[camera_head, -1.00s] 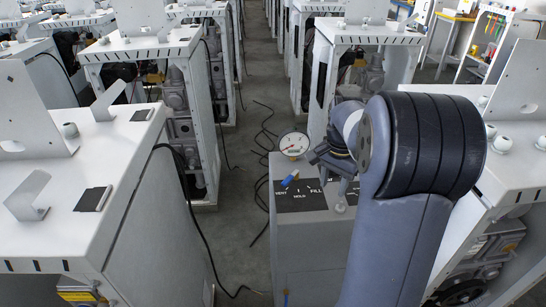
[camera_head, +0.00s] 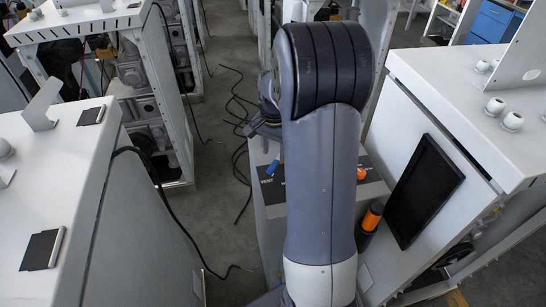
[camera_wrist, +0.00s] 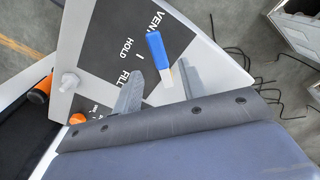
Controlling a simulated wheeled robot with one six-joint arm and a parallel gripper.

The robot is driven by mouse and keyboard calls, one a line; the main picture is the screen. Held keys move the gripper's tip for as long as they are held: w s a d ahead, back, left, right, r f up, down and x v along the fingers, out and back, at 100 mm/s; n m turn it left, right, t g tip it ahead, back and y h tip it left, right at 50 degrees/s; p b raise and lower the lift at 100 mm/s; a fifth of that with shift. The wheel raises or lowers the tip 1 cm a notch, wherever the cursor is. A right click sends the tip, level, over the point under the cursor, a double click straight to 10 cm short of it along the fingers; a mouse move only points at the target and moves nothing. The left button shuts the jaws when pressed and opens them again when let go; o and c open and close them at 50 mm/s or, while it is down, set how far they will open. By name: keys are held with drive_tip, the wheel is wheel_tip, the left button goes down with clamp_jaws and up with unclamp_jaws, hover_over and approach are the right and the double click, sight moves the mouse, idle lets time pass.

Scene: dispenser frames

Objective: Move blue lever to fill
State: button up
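The blue lever (camera_wrist: 157,50) shows in the wrist view above a dark panel (camera_wrist: 108,55) lettered VENT, HOLD and FILL. Its blue end lies near the VENT lettering, and its pale stem runs down towards my gripper. In the head view the lever (camera_head: 272,167) is a small blue tip beside the VENT label, left of my arm. My gripper (camera_wrist: 159,68) is open, with one finger on each side of the lever's stem in the wrist picture. Whether a finger touches it, I cannot tell. In the head view my arm hides the FILL side of the panel.
A white cabinet with a black screen (camera_head: 424,190) is close on the right. Another cabinet (camera_head: 75,160) stands left. Black cables (camera_head: 238,110) lie on the aisle floor.

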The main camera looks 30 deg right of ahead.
sight(274, 164)
drive_tip(key=shift+f, duration=2.1)
drive_tip(key=shift+c, duration=0.2)
clamp_jaws()
